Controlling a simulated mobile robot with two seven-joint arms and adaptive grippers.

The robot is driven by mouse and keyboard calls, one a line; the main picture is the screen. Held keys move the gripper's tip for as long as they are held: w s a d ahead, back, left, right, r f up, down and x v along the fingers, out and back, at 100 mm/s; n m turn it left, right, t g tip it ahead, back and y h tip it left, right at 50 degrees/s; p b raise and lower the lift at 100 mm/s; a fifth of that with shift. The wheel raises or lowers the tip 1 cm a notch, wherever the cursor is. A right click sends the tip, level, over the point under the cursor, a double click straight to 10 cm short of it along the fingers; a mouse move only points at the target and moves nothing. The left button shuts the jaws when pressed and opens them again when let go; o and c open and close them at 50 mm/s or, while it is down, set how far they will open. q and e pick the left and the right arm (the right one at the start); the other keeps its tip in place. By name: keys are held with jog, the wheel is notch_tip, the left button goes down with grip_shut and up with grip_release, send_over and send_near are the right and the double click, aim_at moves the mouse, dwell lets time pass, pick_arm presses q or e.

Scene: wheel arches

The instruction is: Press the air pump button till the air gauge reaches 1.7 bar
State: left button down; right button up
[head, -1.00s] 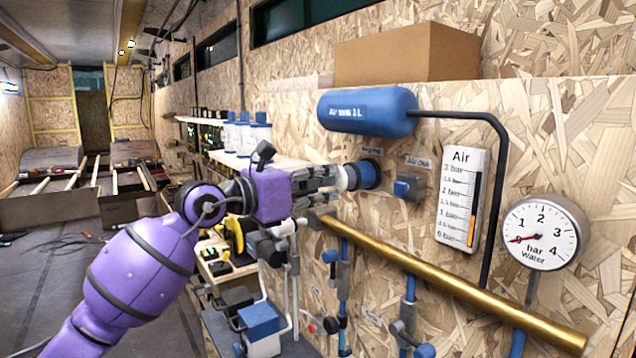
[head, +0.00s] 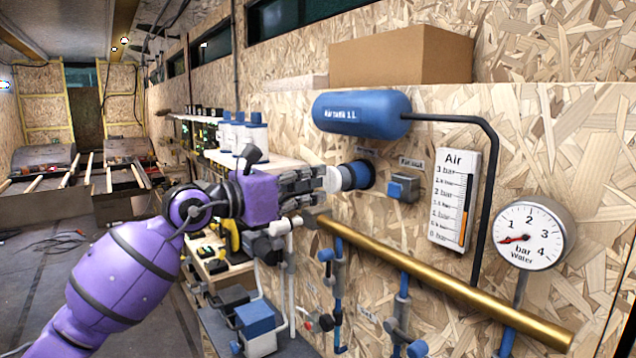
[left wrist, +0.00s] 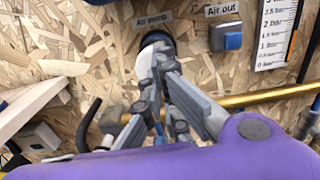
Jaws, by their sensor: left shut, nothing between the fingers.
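The blue round air pump button (head: 356,175) sits on the chipboard wall under a small label, below the blue air tank (head: 362,114). My left gripper (head: 328,180) is shut and empty, its fingertips at the button's front; I cannot tell whether they touch or press it. In the left wrist view the fingertips (left wrist: 157,62) cover most of the dark blue button (left wrist: 158,39). My right gripper is not in view.
The blue air out button (head: 402,187) is close right of the pump button. A brass pipe (head: 440,280) slopes across below, with blue valves under it. The round water gauge (head: 530,236) is at the right. A shelf with white-and-blue canisters (head: 240,135) lies behind my arm.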

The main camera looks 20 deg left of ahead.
aim_at(329, 180)
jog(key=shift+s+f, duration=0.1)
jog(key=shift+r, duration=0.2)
pick_arm(q)
jog(key=shift+f, duration=0.1)
jog(key=shift+p+x, duration=0.4)
jog(key=shift+x, duration=1.5)
jog(key=shift+v, duration=1.15)
jog(key=shift+s+a+p, duration=0.35)
jog(key=shift+s+a, duration=0.1)
jog(key=shift+s, duration=0.1)
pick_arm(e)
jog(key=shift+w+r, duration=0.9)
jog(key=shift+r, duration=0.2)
